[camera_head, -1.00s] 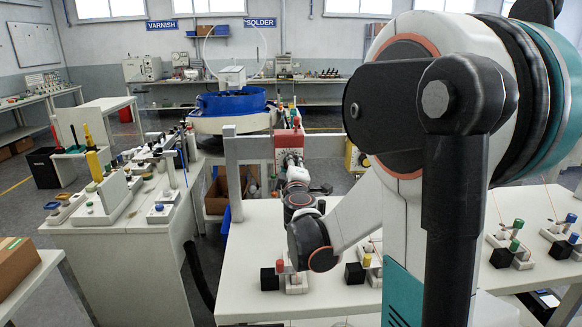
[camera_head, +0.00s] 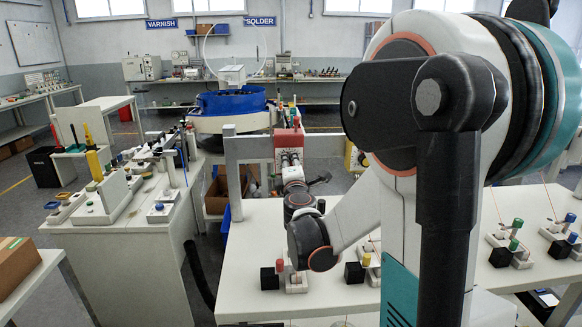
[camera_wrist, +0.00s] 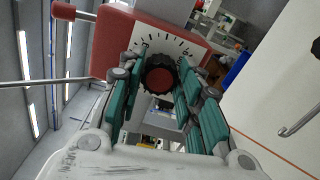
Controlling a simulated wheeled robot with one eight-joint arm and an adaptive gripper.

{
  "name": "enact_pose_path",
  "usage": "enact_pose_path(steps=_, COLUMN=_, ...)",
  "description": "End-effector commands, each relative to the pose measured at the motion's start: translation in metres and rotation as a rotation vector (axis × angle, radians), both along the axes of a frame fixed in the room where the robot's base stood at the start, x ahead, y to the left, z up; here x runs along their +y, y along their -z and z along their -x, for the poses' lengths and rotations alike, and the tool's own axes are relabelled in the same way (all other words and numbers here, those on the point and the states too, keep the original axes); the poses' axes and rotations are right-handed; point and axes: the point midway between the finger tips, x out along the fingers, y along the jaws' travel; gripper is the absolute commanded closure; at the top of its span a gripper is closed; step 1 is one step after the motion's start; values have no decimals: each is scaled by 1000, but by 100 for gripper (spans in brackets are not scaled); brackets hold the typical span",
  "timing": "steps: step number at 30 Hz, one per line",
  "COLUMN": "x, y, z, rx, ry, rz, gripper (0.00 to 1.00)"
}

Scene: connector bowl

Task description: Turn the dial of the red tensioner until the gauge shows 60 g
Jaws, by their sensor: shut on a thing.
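The red tensioner (camera_head: 288,138) is mounted on the grey frame at the table's far side. In the wrist view its red body (camera_wrist: 104,42) carries a white scale plate (camera_wrist: 152,34) with black ticks and tilted figures, too small to read surely. The dial (camera_wrist: 160,78), a black ribbed knob with a red centre, sits below the scale. My gripper (camera_wrist: 163,72) is shut on the dial, with a teal-padded finger on either side. I cannot make out a gauge pointer or its value. In the head view my gripper (camera_head: 291,160) is small and hides the dial.
A yellow tensioner (camera_head: 355,157) sits further right on the frame, partly behind my arm. The white table (camera_head: 250,240) bears several small clamps with coloured knobs. A blue bowl machine (camera_head: 232,103) stands behind. A thin metal rod (camera_wrist: 45,82) juts at the wrist view's left.

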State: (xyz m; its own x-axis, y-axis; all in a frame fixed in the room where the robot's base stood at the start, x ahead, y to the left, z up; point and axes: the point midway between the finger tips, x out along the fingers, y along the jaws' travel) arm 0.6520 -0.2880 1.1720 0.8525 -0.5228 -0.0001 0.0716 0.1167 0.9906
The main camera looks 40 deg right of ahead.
Motion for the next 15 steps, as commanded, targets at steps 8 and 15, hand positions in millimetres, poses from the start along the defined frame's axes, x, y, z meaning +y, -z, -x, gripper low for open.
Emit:
enact_pose_path(steps=8, x=1, y=1, z=1, rx=-1, ry=-1, rz=-2, gripper=65)
enact_pose_path(steps=15, x=0, y=1, z=1, rx=-1, ry=0, rz=-2, gripper=47)
